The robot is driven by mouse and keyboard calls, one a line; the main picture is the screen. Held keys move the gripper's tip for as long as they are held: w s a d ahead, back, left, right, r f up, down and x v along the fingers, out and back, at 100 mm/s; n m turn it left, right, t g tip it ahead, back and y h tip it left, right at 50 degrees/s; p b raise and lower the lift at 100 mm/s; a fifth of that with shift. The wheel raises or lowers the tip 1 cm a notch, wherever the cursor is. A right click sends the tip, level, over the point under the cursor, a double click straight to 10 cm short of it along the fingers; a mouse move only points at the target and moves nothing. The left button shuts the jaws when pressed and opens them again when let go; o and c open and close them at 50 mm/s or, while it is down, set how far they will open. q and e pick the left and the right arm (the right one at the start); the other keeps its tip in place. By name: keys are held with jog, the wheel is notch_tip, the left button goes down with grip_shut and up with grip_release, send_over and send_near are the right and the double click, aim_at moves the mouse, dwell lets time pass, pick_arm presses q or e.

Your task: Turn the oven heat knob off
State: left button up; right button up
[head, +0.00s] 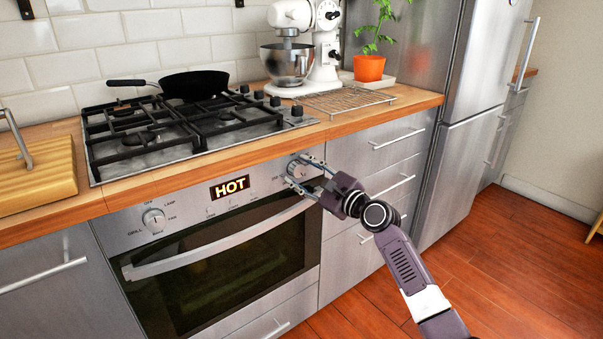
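The oven (235,262) has a steel front panel with a lit display (230,187) reading HOT. A round heat knob (297,169) sits at the right end of this panel. Its pointer is too small and covered to read. My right gripper (296,170) is at this knob, one finger above and one below it. The fingers are spread apart, and I cannot tell whether they touch the knob. A second round knob (154,220), with function labels around it, sits at the panel's left end, clear of the gripper. My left gripper is not in view.
The oven handle (225,240) runs just below the panel. A gas hob (180,130) with a black pan (195,84) is above. A wire rack (345,101), a stand mixer (307,45) and a plant pot (368,68) stand on the counter. Drawer handles (398,139) stick out at right.

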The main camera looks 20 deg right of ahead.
jog(key=c, duration=0.9)
